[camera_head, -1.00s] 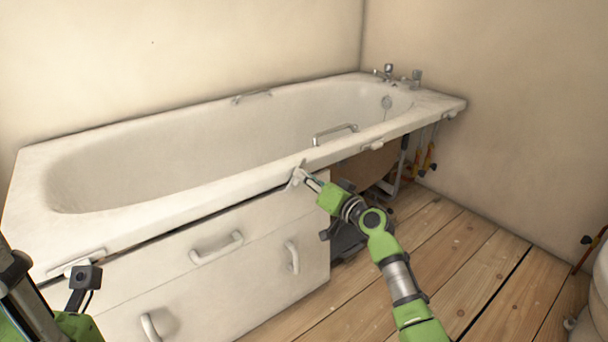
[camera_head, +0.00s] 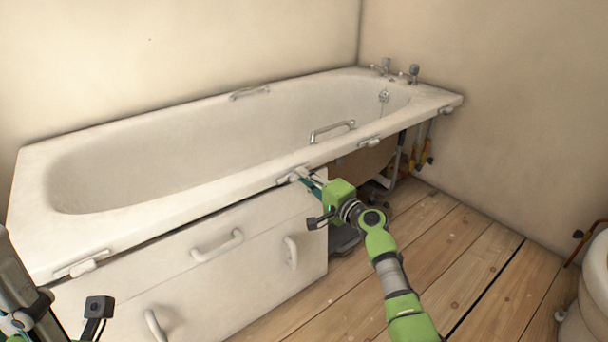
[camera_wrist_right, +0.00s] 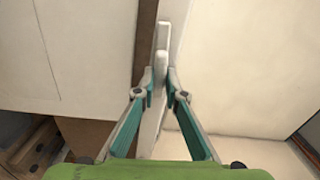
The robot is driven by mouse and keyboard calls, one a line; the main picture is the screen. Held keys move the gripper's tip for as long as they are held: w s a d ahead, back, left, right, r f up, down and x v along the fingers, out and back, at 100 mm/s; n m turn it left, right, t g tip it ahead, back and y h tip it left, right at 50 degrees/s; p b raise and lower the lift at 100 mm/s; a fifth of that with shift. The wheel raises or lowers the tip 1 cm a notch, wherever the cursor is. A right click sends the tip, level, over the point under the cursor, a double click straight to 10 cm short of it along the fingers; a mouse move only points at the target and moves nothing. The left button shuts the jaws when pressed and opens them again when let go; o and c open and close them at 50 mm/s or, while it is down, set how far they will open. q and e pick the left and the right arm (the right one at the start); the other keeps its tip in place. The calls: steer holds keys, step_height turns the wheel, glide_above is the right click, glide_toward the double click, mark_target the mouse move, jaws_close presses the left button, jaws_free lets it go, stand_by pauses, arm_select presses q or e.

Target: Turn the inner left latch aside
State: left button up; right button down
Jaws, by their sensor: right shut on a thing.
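The inner left latch (camera_head: 284,181) is a small white piece on the front rim of the bathtub (camera_head: 150,210), above the right end of the white front panel (camera_head: 262,268). It lies roughly along the rim. My right gripper (camera_head: 302,175) is shut on it. In the right wrist view, the two teal fingers (camera_wrist_right: 159,92) pinch the latch (camera_wrist_right: 160,68) from both sides, and its far end sticks out beyond the tips. At the lower left of the head view only part of my left arm shows; its fingertips are out of view.
Another latch (camera_head: 84,264) sits on the rim at the far left, and one (camera_head: 370,142) further right. The panel has several handles. Right of it the underside is open, with pipes (camera_head: 422,150). The plank floor (camera_head: 460,250) is clear; a white fixture (camera_head: 592,290) stands at right.

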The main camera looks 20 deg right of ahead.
steer(key=shift+f+m, duration=0.1)
steer(key=shift+m, duration=0.4)
steer(key=c, duration=2.1)
jaws_free()
steer(key=v, duration=1.2)
